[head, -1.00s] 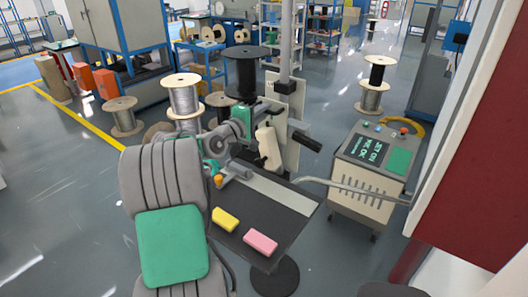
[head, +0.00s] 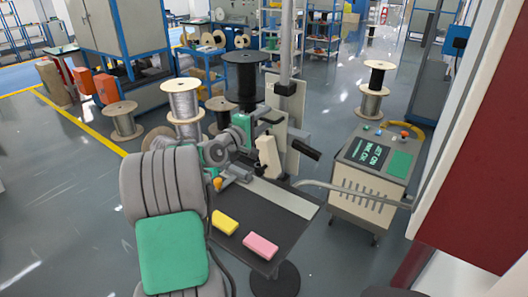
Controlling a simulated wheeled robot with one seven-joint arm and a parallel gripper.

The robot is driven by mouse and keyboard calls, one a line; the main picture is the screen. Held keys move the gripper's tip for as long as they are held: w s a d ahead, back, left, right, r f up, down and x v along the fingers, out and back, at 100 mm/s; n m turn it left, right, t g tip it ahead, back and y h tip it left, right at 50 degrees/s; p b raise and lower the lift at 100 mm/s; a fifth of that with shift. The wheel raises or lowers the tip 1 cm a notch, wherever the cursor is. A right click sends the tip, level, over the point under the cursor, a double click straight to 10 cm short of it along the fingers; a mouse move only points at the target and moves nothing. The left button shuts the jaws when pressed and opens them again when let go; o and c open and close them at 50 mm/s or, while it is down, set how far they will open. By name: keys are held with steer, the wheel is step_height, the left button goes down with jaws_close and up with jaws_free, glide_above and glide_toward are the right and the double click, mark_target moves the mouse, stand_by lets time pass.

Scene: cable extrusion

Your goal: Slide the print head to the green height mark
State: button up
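A tall grey post (head: 287,55) stands behind the dark worktable. A cream unit (head: 267,157) hangs in front of its pale plate, with a dark bar jutting to the right; I cannot tell whether this is the print head. My grey-and-green arm reaches toward it from the left. My gripper (head: 272,118) seems to be at the arm's far end, close to the post and the cream unit. Its fingers are too small to make out, so neither its opening nor contact shows. I cannot make out a green height mark on the post.
The dark worktable (head: 240,245) carries a yellow block (head: 225,222) and a pink block (head: 260,246) near its front. A control cabinet (head: 350,205) with a lit screen stands to the right. Cable spools (head: 182,100) stand behind at left. A red panel (head: 485,190) fills the right edge.

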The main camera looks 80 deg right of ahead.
steer(key=shift+a, duration=0.1)
steer(key=b+v, duration=0.2)
steer(key=v, duration=0.6)
stand_by(0.4)
